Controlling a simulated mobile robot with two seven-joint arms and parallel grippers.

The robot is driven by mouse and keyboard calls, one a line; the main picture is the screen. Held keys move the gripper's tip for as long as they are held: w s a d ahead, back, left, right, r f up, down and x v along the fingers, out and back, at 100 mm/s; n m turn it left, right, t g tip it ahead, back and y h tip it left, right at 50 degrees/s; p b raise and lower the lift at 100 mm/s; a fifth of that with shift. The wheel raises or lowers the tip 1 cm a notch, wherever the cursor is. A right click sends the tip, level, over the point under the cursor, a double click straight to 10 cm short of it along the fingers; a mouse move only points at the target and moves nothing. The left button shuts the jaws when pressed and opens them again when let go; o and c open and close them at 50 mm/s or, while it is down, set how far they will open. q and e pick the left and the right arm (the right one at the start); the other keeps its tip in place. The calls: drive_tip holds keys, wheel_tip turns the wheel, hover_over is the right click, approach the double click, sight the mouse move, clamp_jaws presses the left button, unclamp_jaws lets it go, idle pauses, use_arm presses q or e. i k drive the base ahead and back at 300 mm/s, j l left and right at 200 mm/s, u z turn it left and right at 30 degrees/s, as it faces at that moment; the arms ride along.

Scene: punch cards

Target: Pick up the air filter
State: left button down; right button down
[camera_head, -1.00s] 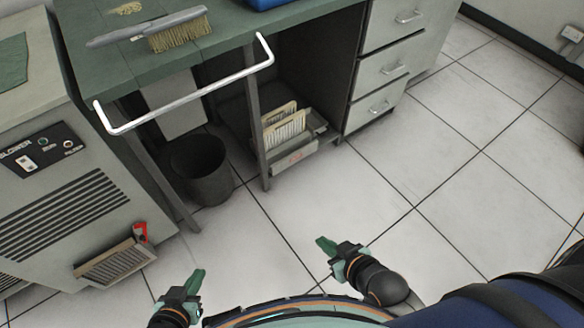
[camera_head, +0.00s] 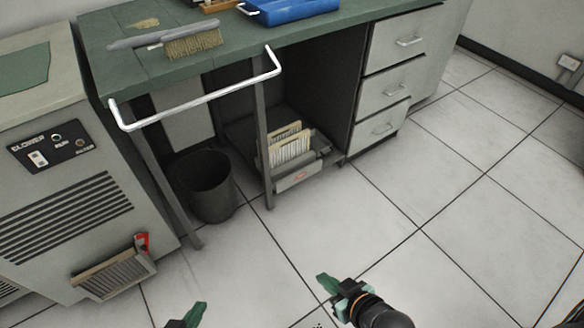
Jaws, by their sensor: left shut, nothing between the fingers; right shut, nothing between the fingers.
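The air filter appears to be the pleated, framed panel (camera_head: 114,275) at the bottom of the grey blower cabinet (camera_head: 60,190). It sits tilted out from the cabinet front, with a red tab (camera_head: 142,243) at its upper right corner. My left gripper (camera_head: 195,314) is at the bottom edge, to the right of and below the filter, apart from it, shut and empty. Most of its body is cut off by the frame. My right gripper (camera_head: 325,283) is over the floor, further right, shut and empty.
A green-topped desk (camera_head: 330,38) with a white rail (camera_head: 200,100) stands behind. A brush (camera_head: 192,43) and blue object (camera_head: 290,10) lie on it. A dark bin (camera_head: 207,188) and a card tray (camera_head: 300,175) are below. The tiled floor (camera_head: 400,230) is clear.

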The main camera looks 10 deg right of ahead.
sight(118, 273)
drive_tip(key=u, duration=1.4)
drive_tip(key=z, duration=0.55)
drive_tip(key=j+z, duration=0.2)
drive_tip(key=z, duration=0.2)
drive_tip(key=i+j+z, duration=0.1)
drive_tip(key=z, duration=0.25)
drive_tip(key=j+z, duration=0.65)
drive_tip(key=j, duration=0.15)
drive_tip(key=k+j+z, duration=0.25)
drive_tip(key=j, duration=0.15)
drive_tip(key=j+z, duration=0.1)
drive_tip(key=j, duration=0.35)
drive_tip(key=k+j, duration=0.1)
drive_tip(key=j, duration=0.35)
drive_tip(key=z, duration=0.05)
